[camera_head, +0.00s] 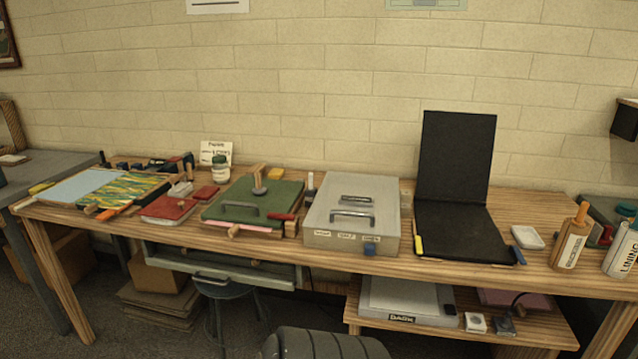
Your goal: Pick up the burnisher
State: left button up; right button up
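I cannot tell for sure which object is the burnisher. A tan holder (570,250) with a vertical label too small to read stands at the right of the bench, and an orange handle (582,211) sticks up out of it. A wooden-handled tool with a round grey base (259,181) stands upright on the green board (222,211). Neither gripper is in view.
The wooden bench (470,277) holds a grey lidded box (312,222), an open black folder-like case (455,160), a red box (163,208), a marbled sheet (125,190) and a white block (527,237). A lower shelf holds another grey box (405,296). A round stool (225,290) stands below.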

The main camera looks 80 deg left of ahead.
aim_at(261, 189)
jog(key=u, duration=3.1)
jog(key=i+j, duration=0.05)
